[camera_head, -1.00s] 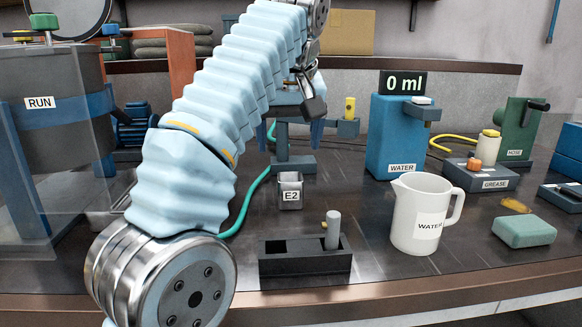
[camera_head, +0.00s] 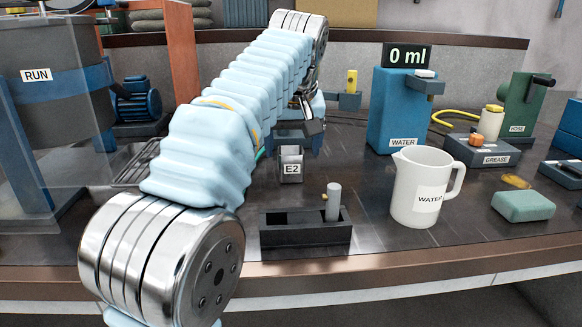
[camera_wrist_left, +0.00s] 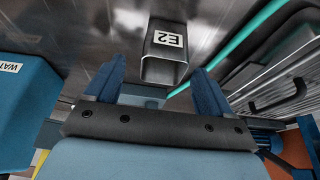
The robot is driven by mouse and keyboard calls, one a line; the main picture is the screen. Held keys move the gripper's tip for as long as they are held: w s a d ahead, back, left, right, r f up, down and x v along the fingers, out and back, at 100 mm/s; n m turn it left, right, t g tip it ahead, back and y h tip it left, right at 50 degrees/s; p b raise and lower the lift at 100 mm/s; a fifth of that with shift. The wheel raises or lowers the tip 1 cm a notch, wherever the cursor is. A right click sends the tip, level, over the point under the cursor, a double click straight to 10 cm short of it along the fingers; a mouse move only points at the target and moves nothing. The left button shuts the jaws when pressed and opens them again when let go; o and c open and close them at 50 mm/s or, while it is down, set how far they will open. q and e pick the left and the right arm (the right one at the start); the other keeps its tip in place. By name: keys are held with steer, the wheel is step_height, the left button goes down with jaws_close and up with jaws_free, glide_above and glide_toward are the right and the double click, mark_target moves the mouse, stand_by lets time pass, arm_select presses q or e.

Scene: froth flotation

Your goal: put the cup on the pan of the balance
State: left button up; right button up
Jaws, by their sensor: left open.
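The cup is a small square metal cup labelled E2 (camera_head: 291,168). It stands upright on the bench near the middle of the head view. My left gripper (camera_head: 297,143) is just behind and above it, partly hidden by my own arm. In the left wrist view the cup (camera_wrist_left: 165,58) is ahead of and between the two blue fingers (camera_wrist_left: 160,80), which are open and hold nothing. I cannot see whether a finger touches the cup. I cannot make out the balance or its pan. My right gripper is not in view.
A black slotted block (camera_head: 305,234) stands in front of the cup. A white WATER jug (camera_head: 408,200) stands to the right, before a blue WATER dispenser (camera_head: 392,115). A green sponge (camera_head: 523,206) and the GREASE box (camera_head: 482,153) are farther right. The RUN tank (camera_head: 50,110) is left.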

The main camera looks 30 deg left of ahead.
mark_target(291, 160)
arm_select(q)
steer(key=x, duration=0.4)
steer(key=shift+s+a+f, duration=0.1)
steer(key=shift+a+f, duration=0.05)
steer(key=shift+f, duration=0.25)
steer(key=shift+c, duration=0.5)
steer(key=c, duration=1.1)
